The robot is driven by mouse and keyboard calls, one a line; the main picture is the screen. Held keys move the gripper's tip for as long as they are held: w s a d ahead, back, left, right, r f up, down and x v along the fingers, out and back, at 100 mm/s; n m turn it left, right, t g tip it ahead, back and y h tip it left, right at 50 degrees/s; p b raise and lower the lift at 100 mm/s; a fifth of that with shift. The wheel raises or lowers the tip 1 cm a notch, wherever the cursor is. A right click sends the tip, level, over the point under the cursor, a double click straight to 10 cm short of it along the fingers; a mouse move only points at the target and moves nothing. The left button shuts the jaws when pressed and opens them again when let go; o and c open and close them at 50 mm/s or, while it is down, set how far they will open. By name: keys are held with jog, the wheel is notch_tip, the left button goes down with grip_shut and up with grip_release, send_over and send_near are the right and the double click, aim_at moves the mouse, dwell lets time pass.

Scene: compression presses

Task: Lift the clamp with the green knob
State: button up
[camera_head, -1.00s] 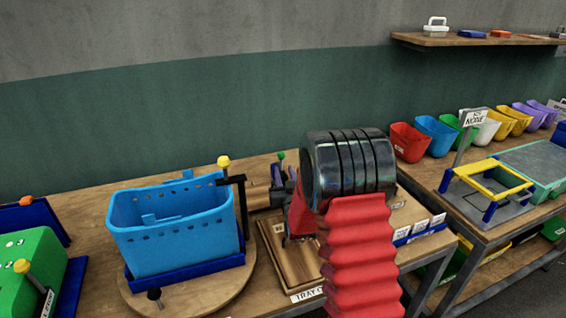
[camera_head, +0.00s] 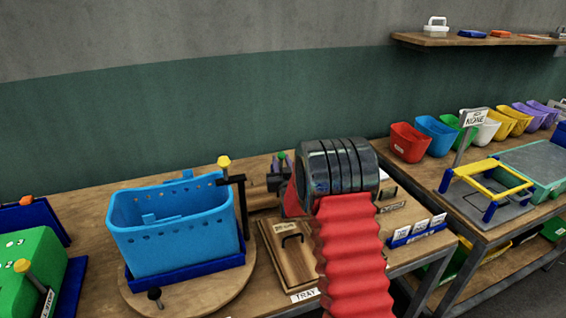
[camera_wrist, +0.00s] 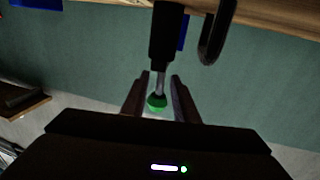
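The green knob (camera_wrist: 157,102) shows in the wrist view at the end of a thin metal rod on a black clamp (camera_wrist: 165,35). My gripper (camera_wrist: 159,76) has one dark finger on each side of the knob, with what looks like a narrow gap at each side. It seems open around the knob, not pressed on it. In the head view the green knob (camera_head: 281,155) is a small spot behind my wrist, and my arm hides most of the clamp there. My fingertips are not clear in the head view.
A blue perforated basket (camera_head: 172,232) stands on a round board to the left, with a yellow-knobbed clamp (camera_head: 224,162) at its corner. A wooden tray (camera_head: 288,262) with a black handle lies below my wrist. Several coloured bins (camera_head: 434,135) line the right table.

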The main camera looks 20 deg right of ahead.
jog(key=shift+c, duration=0.3)
grip_shut()
jog(key=shift+r, duration=0.25)
dwell(0.7)
